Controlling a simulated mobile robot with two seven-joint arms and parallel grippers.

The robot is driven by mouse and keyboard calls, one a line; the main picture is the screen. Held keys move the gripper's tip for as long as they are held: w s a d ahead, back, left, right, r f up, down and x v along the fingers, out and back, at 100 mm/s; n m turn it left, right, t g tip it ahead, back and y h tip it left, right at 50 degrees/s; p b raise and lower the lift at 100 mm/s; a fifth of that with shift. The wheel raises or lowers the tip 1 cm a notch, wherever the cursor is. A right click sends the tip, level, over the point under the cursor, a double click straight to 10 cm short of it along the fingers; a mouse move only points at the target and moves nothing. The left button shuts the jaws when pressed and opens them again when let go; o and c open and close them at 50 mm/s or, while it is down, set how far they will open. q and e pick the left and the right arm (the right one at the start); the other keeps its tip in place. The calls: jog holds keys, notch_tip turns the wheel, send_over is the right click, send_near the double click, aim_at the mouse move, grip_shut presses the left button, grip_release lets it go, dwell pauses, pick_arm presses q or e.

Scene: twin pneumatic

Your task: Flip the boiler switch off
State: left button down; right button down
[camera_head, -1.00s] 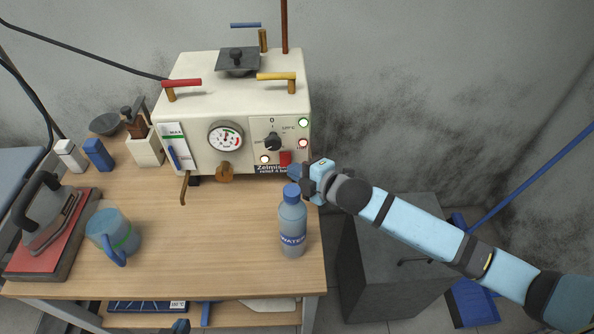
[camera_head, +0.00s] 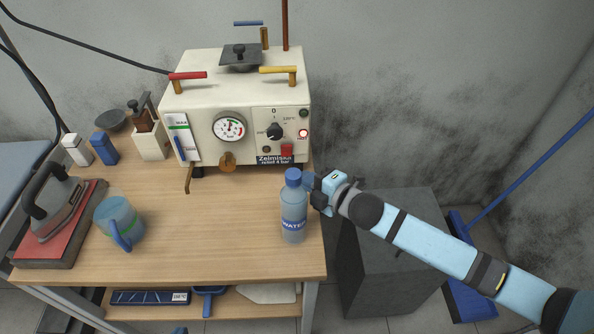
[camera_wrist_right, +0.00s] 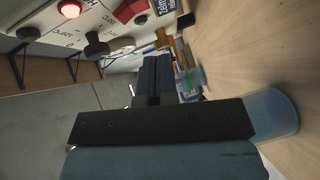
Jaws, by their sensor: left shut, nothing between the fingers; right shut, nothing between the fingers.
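The boiler (camera_head: 195,95) is a cream box at the back of the table. Its red switch (camera_head: 287,150) is low on the front panel, below the dark knob (camera_head: 275,131); the switch also shows at the top of the right wrist view (camera_wrist_right: 130,9). The red lamp (camera_head: 303,133) is lit; the other panel lamps look dark. My right gripper (camera_head: 310,184) is shut and empty, in front of and below the switch, apart from it, close behind the bottle cap. Its dark fingers show in the wrist view (camera_wrist_right: 153,78).
A water bottle (camera_head: 293,212) stands at the table's right side, beside the right gripper. A mug (camera_head: 118,222) and an iron (camera_head: 58,205) on a red pad are at left. The middle of the wooden table (camera_head: 215,235) is clear.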

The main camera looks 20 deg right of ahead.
pick_arm(q)
jog(key=shift+w+d, duration=0.35)
jog(key=shift+w, duration=0.25)
pick_arm(e)
jog(key=f+v, duration=0.1)
jog(key=v, duration=0.5)
jog(key=shift+d+f, duration=0.25)
jog(key=shift+d, duration=0.2)
pick_arm(q)
jog(key=shift+s, duration=0.15)
pick_arm(e)
jog(key=shift+s, duration=0.2)
pick_arm(q)
jog(key=shift+f, duration=0.1)
